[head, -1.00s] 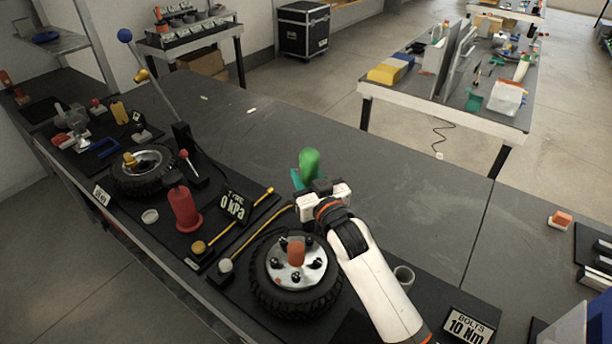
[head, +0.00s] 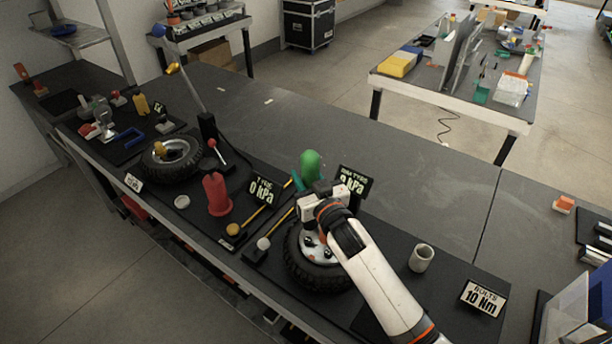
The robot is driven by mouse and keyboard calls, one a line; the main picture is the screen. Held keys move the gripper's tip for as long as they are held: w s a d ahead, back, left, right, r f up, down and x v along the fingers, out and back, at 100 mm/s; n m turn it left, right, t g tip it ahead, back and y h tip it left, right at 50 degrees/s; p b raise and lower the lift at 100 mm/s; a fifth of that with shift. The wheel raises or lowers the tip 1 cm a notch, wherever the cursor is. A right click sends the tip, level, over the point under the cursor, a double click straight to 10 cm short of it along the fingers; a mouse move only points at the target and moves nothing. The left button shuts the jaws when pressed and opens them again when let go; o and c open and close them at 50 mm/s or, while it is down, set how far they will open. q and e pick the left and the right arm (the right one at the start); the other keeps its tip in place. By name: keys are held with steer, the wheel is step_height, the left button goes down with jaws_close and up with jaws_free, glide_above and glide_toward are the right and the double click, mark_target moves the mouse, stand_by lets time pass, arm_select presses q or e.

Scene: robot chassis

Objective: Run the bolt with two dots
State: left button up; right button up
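A black-tyred wheel (head: 296,268) lies flat on the bench with its silver hub (head: 314,246) up. Dark bolts show on the hub's left part; my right arm hides the rest, and dots on the bolts are too small to tell. My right gripper (head: 322,198) is above the wheel's far edge. A green rounded tool (head: 312,165) with teal parts stands up from it and appears gripped; the fingertips are hidden. The sign "BOLTS 10 Nm" (head: 483,297) stands at right. My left gripper is not in view.
A grey cup (head: 421,257) stands right of the wheel. A red post (head: 216,194), a "0 kPa" sign (head: 263,189) and yellow-handled rods stand left. Another "0 kPa" sign (head: 355,184) stands behind my gripper. A second wheel (head: 172,160) lies farther left. The bench behind is clear.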

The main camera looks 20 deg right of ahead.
steer(key=shift+s+a+f+b, duration=0.1)
steer(key=shift+a+f+b, duration=0.3)
steer(key=shift+f+b, duration=0.3)
steer(key=f+b, duration=0.1)
steer(key=f, duration=0.1)
steer(key=shift+d+f+b, duration=0.2)
steer(key=shift+f+b, duration=0.1)
steer(key=shift+b, duration=0.1)
steer(key=shift+a+f+b, duration=0.1)
steer(key=shift+f+b, duration=0.25)
steer(key=shift+f, duration=0.15)
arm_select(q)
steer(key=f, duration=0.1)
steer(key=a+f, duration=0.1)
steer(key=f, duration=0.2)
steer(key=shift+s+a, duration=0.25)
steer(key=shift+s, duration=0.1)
arm_select(e)
steer(key=shift+f, duration=0.15)
arm_select(q)
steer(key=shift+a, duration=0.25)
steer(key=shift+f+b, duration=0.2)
steer(key=shift+b, duration=0.1)
arm_select(e)
steer(key=shift+f, duration=0.55)
steer(key=shift+s, duration=0.1)
